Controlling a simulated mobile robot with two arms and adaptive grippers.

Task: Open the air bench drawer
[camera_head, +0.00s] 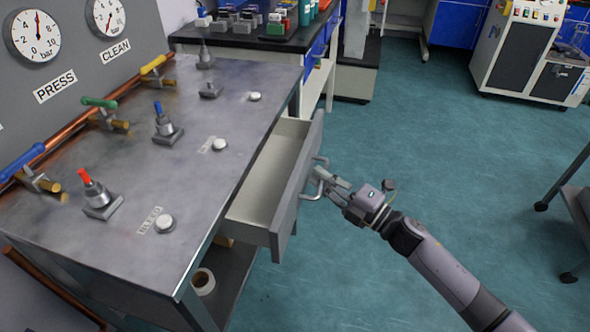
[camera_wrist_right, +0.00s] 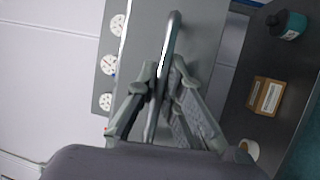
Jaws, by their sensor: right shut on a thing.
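The air bench (camera_head: 120,225) is a grey metal-topped bench on the left of the head view. Its drawer (camera_head: 262,185) stands pulled out to the right, and its empty light inside shows. The drawer's bar handle (camera_head: 316,180) is on the front panel. My right gripper (camera_head: 324,184) is at this handle, its arm coming from the lower right. In the right wrist view the handle (camera_wrist_right: 168,60) runs between the fingers of my right gripper (camera_wrist_right: 166,85), which are shut on it. My left gripper is not in view.
Valves, buttons and two gauges (camera_head: 36,35) are on and above the bench. A roll (camera_head: 203,281) lies on the shelf below. A dark-topped table (camera_head: 250,42) with bottles stands behind. The green floor (camera_head: 430,170) right of the drawer is clear; a cart (camera_head: 575,205) stands at the right edge.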

